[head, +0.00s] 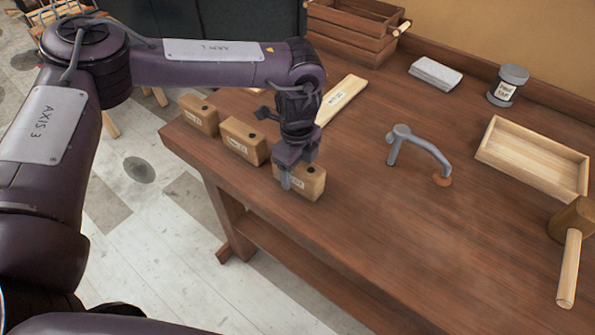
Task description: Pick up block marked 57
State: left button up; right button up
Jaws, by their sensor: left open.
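Three wooden blocks with small labels stand along the left edge of the workbench: a far one (198,115), a middle one (243,142) and a near one (311,184). The label on the near block is partly covered and may end in 57; I cannot read it surely. The other labels are too small to read. My left gripper (288,176) points down at the near block and is open. One finger shows in front of the block's labelled face; the other finger is hidden. My right gripper is out of view.
On the workbench (400,240) lie a labelled wooden strip (341,99), a grey clamp-like tool (417,152), an empty wooden tray (532,158), a mallet (570,250), a tar tin (507,86), a folded cloth (435,74) and a wooden crate (350,32). The near bench top is clear.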

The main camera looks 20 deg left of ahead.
pick_arm(q)
jog(key=c, duration=1.2)
jog(key=shift+w, duration=0.1)
jog(key=shift+c, duration=0.3)
jog(key=shift+r, duration=0.1)
